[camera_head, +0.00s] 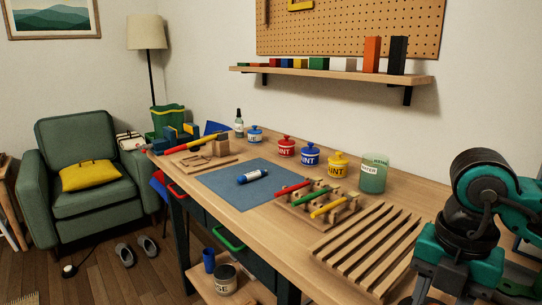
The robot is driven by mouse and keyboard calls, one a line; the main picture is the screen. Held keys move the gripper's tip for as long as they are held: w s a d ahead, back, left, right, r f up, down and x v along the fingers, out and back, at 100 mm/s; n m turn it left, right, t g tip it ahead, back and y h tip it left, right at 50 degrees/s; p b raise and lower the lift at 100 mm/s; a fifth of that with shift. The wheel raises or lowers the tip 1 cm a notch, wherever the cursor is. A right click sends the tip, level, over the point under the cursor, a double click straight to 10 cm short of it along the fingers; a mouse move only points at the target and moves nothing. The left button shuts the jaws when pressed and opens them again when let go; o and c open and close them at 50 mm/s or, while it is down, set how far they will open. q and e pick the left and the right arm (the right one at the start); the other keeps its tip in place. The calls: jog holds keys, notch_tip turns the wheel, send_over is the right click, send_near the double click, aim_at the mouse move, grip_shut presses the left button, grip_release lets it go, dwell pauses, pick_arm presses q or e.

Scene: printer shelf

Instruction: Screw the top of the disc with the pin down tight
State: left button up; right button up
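I cannot make out for certain a disc with a pin. Paint pots with knobbed round lids stand along the back of the bench: a red pot (286,146), a blue pot (310,155) and a yellow pot (338,165). A smaller blue pot (255,135) stands farther off. Their lids look seated, but how tight I cannot tell. A blue and white cylinder (253,176) lies on the blue-grey mat (222,187). My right arm is at the right edge, with its gripper out of frame. My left gripper is not in view.
A wooden rack (318,205) holds red, green and yellow sticks. A slatted wooden rack (368,250) lies nearer. A green glass jar (374,174) stands behind them. A wall shelf (330,74) overhangs the bench's back. Most of the mat is clear.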

jog(key=n+b, duration=0.1)
jog(key=n, duration=0.3)
jog(key=shift+f, duration=0.15)
jog(key=n+b, duration=0.2)
jog(key=n, duration=0.7)
jog(key=shift+b, duration=0.35)
jog(key=n, duration=0.3)
jog(key=shift+n, duration=0.3)
jog(key=shift+c, duration=0.4)
jog(key=c, duration=0.5)
jog(key=shift+o, duration=0.2)
jog(key=shift+r+m, duration=0.2)
jog(key=shift+m, duration=0.2)
jog(key=o, duration=0.7)
